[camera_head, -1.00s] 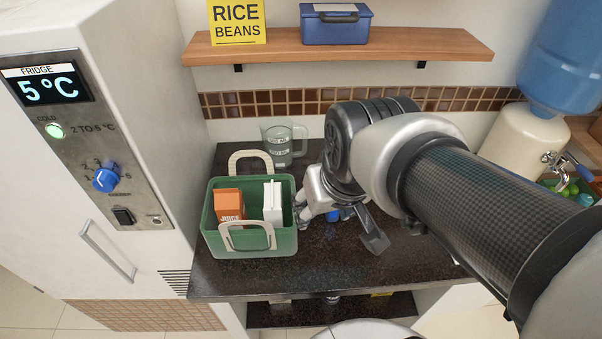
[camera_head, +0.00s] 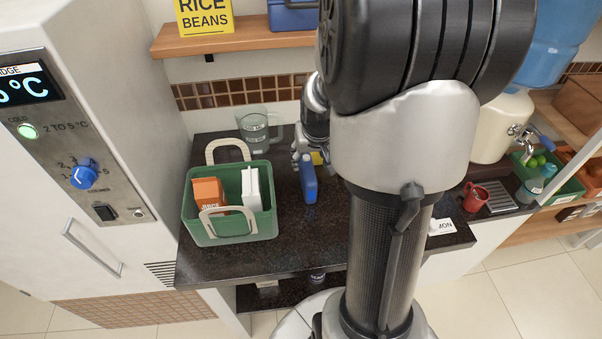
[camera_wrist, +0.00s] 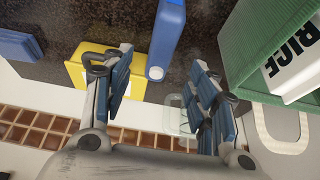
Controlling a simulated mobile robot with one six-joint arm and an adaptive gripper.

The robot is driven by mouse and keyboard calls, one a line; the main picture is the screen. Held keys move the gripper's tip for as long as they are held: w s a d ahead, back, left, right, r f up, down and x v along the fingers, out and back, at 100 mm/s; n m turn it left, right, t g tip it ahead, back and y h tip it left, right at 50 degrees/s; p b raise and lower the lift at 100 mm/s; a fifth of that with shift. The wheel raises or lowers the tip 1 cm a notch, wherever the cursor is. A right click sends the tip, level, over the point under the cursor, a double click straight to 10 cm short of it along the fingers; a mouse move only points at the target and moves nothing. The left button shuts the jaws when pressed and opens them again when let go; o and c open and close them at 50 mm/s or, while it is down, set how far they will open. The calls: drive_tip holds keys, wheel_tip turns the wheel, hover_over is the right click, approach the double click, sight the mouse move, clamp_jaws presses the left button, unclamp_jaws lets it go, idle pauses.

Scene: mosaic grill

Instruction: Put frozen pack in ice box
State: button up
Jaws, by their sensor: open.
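A blue upright pack (camera_head: 309,180) stands on the dark counter to the right of the green basket. It also shows in the wrist view (camera_wrist: 167,38) as a blue body with a pale round cap-like spot; I take it for the frozen pack. The blue box (camera_head: 292,16) on the wall shelf, partly cut off and partly behind my arm, may be the ice box. My gripper (camera_head: 302,152) is open and empty just behind the blue pack. In the wrist view its fingers (camera_wrist: 160,62) are spread, and the pack lies ahead between their directions, with no visible contact.
The green basket (camera_head: 232,228) holds an orange carton (camera_head: 208,195) and a white pack (camera_head: 250,187). A clear jug (camera_head: 253,130) stands behind it. A yellow box (camera_wrist: 88,68) and another blue item (camera_wrist: 18,46) lie beside the pack. A red mug (camera_head: 476,197) is at right.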

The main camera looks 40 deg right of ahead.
sight(308, 167)
drive_tip(key=b+x, duration=0.2)
drive_tip(key=x, duration=0.5)
drive_tip(key=shift+w+f, duration=0.15)
drive_tip(key=shift+f, duration=0.15)
drive_tip(key=b+x, duration=0.2)
drive_tip(key=x, duration=0.3)
drive_tip(key=shift+f, duration=0.15)
drive_tip(key=shift+f+b, duration=0.15)
drive_tip(key=shift+b, duration=0.25)
drive_tip(key=shift+c, duration=0.4)
clamp_jaws()
